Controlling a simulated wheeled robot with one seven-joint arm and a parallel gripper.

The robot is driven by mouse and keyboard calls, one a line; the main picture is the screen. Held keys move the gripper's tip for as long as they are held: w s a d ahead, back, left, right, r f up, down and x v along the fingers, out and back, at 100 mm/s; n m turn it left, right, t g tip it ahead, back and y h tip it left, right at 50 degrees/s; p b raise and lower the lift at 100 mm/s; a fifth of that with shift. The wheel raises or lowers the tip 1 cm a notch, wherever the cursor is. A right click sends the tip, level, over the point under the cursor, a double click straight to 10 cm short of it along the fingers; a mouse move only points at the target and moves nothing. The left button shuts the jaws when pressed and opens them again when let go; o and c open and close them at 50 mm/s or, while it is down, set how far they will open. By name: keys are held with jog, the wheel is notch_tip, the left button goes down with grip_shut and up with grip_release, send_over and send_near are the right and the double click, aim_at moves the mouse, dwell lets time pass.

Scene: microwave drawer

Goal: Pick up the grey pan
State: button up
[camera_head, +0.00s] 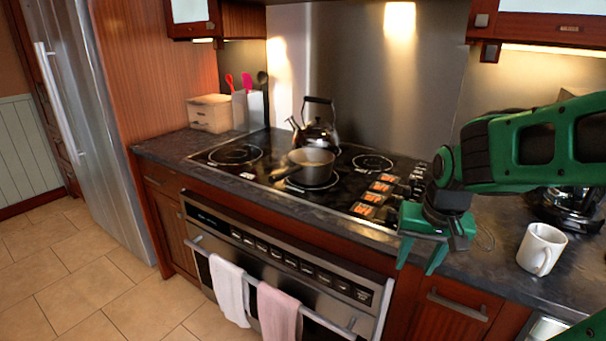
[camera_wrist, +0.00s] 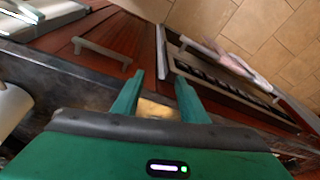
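The grey pan (camera_head: 311,165) sits on the black cooktop (camera_head: 222,172), on a front burner, with its handle pointing to the lower left. A dark kettle (camera_head: 316,132) stands just behind it. My green gripper (camera_head: 419,268) is to the right of the pan, near the counter's front edge, apart from the pan and pointing down. In the wrist view my gripper (camera_wrist: 157,88) has its two fingers spread with nothing between them. The pan is not in the wrist view.
A white mug (camera_head: 541,249) stands on the counter at right. Spice packets (camera_head: 372,198) lie on the cooktop's right side. A utensil holder (camera_head: 248,108) and wooden box (camera_head: 210,113) stand at left. Towels (camera_head: 277,311) hang from the oven handle below.

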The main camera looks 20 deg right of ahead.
jog(key=w+a+m+t, duration=0.1)
jog(key=w+a+t, duration=0.2)
jog(key=w, duration=0.6)
jog(key=m+t+y, duration=0.3)
jog(key=m+t, duration=0.5)
jog(key=t, duration=0.1)
send_near(284, 176)
jog(key=f, duration=0.2)
jog(key=shift+m, duration=0.3)
jog(key=shift+w+r+x, duration=0.1)
jog(key=shift+r+x, duration=0.2)
jog(key=shift+x, duration=1.45)
jog(key=shift+w+r+x, duration=0.1)
jog(key=shift+r+x, duration=0.2)
jog(key=shift+x, duration=1.45)
jog(key=shift+w+r+x, duration=0.1)
jog(key=shift+r+x, duration=0.15)
jog(key=shift+x, duration=1.5)
jog(key=shift+c, duration=0.6)
grip_shut()
jog(key=shift+r+t, duration=0.1)
jog(key=shift+t, duration=0.2)
